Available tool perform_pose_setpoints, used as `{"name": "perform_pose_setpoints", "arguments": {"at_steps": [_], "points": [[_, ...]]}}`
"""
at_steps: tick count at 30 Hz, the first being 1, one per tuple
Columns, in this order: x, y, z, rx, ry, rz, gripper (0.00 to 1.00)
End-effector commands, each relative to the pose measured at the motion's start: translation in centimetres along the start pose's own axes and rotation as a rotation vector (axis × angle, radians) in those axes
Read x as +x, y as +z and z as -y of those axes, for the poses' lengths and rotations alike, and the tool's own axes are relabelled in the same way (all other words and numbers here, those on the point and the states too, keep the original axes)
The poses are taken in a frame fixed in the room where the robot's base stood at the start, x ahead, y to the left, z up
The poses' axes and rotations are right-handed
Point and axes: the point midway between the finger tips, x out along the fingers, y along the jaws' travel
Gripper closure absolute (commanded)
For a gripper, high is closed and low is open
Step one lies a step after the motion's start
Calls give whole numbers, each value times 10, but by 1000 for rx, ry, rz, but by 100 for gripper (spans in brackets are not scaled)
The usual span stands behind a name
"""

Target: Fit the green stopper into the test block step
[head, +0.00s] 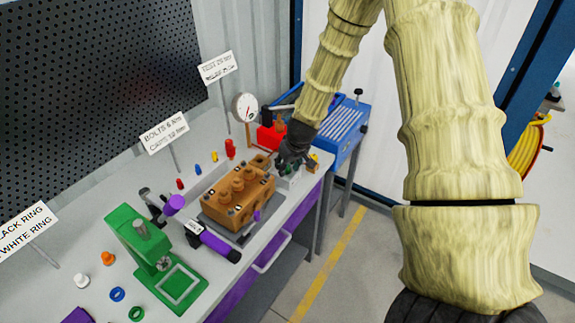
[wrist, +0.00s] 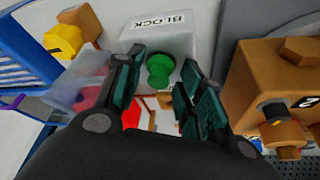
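The green stopper (wrist: 160,68) shows in the wrist view against the side of the pale test block (wrist: 166,36), which carries a "BLOCK" label. It appears to sit in or against the block; how deep it goes is hidden. My gripper (wrist: 163,78) has its two dark fingers apart, one on each side of the stopper, with visible gaps between them and it. In the head view, my gripper (head: 290,160) is low over the small block (head: 288,181) at the bench's right end; the stopper is hard to make out there.
The orange-brown pump body (head: 238,197) stands close left of my gripper and shows at right in the wrist view (wrist: 262,88). A red box (head: 268,138) and a blue stand (head: 340,130) are behind. A dial gauge (head: 245,106) and a green press (head: 150,245) stand on the bench.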

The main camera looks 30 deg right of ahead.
Motion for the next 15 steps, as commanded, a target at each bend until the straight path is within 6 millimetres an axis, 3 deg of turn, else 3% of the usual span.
{"name": "perform_pose_setpoints", "arguments": {"at_steps": [7, 15], "points": [[-13, -2, 0, -2, 0, -1, 62], [-44, -2, 0, -1, 1, -2, 62]]}}
